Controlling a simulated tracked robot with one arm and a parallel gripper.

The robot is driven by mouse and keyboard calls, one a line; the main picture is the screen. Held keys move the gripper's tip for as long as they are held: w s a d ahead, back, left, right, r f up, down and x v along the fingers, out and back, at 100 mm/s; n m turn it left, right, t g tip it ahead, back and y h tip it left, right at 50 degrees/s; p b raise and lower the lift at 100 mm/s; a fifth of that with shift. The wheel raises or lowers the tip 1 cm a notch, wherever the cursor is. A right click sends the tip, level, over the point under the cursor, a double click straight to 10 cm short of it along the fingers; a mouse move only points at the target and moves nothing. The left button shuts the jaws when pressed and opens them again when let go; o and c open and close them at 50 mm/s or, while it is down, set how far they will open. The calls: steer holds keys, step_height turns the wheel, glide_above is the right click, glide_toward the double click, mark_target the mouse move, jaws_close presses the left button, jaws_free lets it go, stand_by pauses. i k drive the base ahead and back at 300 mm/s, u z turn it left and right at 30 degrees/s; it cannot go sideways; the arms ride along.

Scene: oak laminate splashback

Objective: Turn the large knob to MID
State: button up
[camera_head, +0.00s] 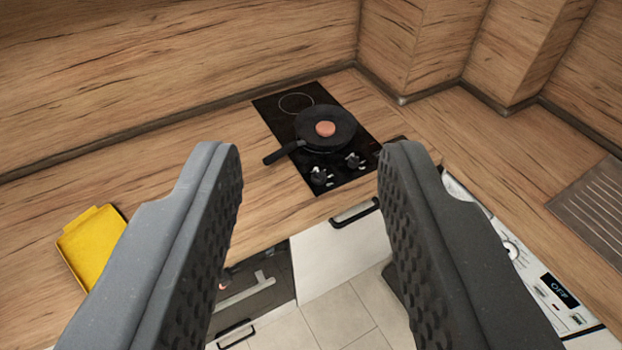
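A black hob (290,113) is set in the wooden counter. At its front edge are two dark knobs with pale markings around them, a left knob (319,177) and a right knob (353,161). I cannot tell which of these is larger, or read their settings. A white appliance at the right has a round white dial (512,250), partly hidden by my right finger, and a display (560,291) reading OFF. My gripper (312,165) is open and empty, its fingers wide apart in the foreground. The hob knobs appear between the fingertips, farther away.
A black pan (340,123) with a round reddish-brown patty (325,129) stands on the hob, its handle pointing left. A yellow tray (92,243) lies on the counter at left. A ribbed metal drainer (595,205) is at right. Tiled floor (330,320) shows below.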

mark_target(317, 177)
steer(key=u, duration=0.3)
steer(key=i, duration=1.3)
steer(key=z, duration=0.55)
